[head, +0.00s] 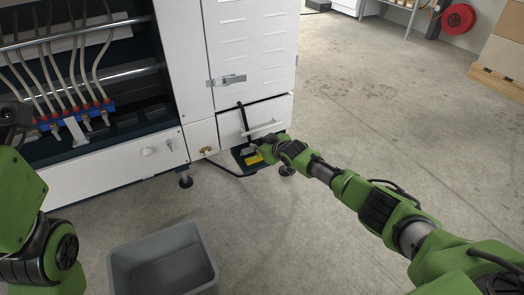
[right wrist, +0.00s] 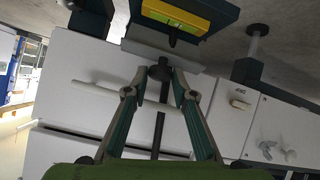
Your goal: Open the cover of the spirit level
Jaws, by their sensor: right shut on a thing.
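The spirit level (head: 253,159) is a small yellow block in a dark teal housing low at the white cabinet's front. Its yellow face is bare in the right wrist view (right wrist: 178,15), at the top. My right gripper (head: 257,147) is right at the housing. In the right wrist view, its fingers (right wrist: 160,73) converge on a dark knob-like end beside a light grey plate. I cannot tell whether this knob belongs to the cover, and the contact is partly hidden. Parts of my left arm show at the head view's left edge; its fingertips are not seen.
The white cabinet (head: 253,50) stands behind, with a bar handle (head: 262,130) and a latch (head: 228,80). A black rod (head: 243,118) runs up its lower panel. A grey bin (head: 163,262) stands on the floor in front. The floor at right is open.

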